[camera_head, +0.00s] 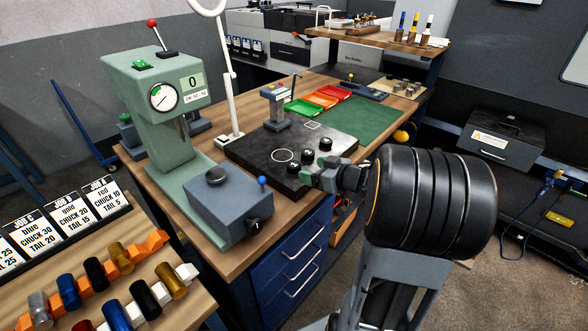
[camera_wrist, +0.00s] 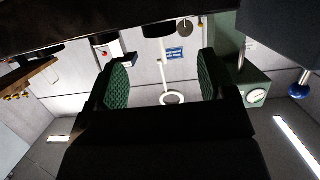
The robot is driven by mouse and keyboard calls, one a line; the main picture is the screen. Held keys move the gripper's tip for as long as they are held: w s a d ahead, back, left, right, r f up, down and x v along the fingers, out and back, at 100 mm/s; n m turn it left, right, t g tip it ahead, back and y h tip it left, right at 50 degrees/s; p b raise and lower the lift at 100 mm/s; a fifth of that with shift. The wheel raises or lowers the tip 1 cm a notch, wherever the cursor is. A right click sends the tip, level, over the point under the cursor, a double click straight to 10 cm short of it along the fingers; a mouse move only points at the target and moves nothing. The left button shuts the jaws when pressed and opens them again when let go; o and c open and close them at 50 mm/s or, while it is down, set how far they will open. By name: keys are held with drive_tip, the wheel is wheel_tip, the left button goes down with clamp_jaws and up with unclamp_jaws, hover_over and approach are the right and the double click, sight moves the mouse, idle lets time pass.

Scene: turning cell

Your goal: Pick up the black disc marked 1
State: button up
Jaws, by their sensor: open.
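Several small black discs with white marks stand on the dark plate (camera_head: 262,155): a far disc (camera_head: 325,144), a middle disc (camera_head: 307,157) and a near disc (camera_head: 292,169). The marks are too small to read, so I cannot tell which is 1. My gripper (camera_head: 313,171) is low at the plate's right front edge, close to the discs. In the wrist view my gripper (camera_wrist: 163,68) is open, with green pads and nothing between them. A dark shape (camera_wrist: 158,30) shows beyond the fingertips, probably a disc; its mark is not visible.
A green press (camera_head: 160,110) and a blue-grey box (camera_head: 228,205) stand left of the plate. A small grey stand (camera_head: 276,105) is on the plate's far side. Green and red trays (camera_head: 320,98) and a green mat (camera_head: 370,120) lie behind.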

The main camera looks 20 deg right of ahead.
sight(294, 164)
drive_tip(key=shift+x, duration=3.3)
drive_tip(key=shift+c, duration=0.2)
drive_tip(key=shift+r, duration=0.1)
drive_tip(key=c, duration=1.1)
